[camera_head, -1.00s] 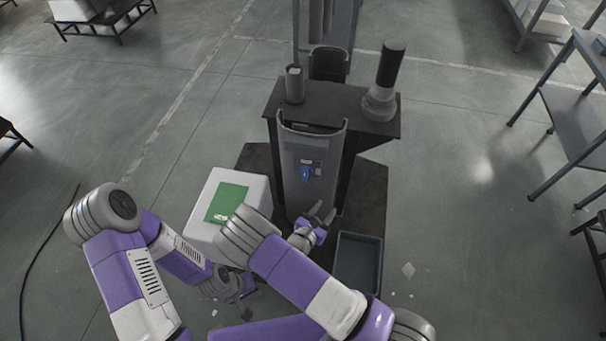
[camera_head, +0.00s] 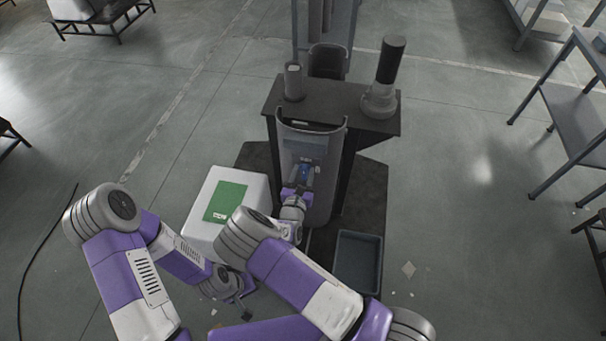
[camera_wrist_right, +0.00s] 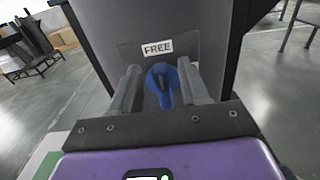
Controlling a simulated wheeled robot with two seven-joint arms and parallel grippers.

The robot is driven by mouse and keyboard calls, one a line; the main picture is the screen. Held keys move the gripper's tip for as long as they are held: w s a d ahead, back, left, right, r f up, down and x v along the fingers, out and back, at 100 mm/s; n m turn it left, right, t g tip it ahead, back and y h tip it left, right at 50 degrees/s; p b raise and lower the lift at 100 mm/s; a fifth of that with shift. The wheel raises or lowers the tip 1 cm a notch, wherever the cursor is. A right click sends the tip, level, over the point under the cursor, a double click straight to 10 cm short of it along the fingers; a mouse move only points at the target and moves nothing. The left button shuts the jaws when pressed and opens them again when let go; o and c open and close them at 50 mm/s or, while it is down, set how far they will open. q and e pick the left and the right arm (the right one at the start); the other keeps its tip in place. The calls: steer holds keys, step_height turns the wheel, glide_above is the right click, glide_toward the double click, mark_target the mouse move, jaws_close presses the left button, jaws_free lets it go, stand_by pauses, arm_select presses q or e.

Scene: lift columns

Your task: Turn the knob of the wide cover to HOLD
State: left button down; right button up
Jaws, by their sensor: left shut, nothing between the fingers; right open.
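The wide cover (camera_head: 320,208) is a grey curved panel on the front of the dark stand. Its blue knob (camera_head: 305,172) shows in the head view just beyond my right gripper (camera_head: 303,180). In the right wrist view the blue knob (camera_wrist_right: 163,86) has its handle pointing down, below a label (camera_wrist_right: 157,48) reading FREE. My right gripper (camera_wrist_right: 161,92) is open, with one finger on each side of the knob; I cannot tell whether they touch it. My left gripper (camera_head: 240,300) is low at the bottom of the head view, shut and empty. No HOLD label is readable.
A white box (camera_head: 205,232) with a green sheet (camera_head: 226,201) stands left of the stand. A dark open bin (camera_head: 358,262) is at the right front. A grey and black cylinder (camera_head: 384,80) stands on the dark table (camera_head: 335,97). Shelving (camera_head: 575,115) is far right.

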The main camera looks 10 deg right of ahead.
jaws_close()
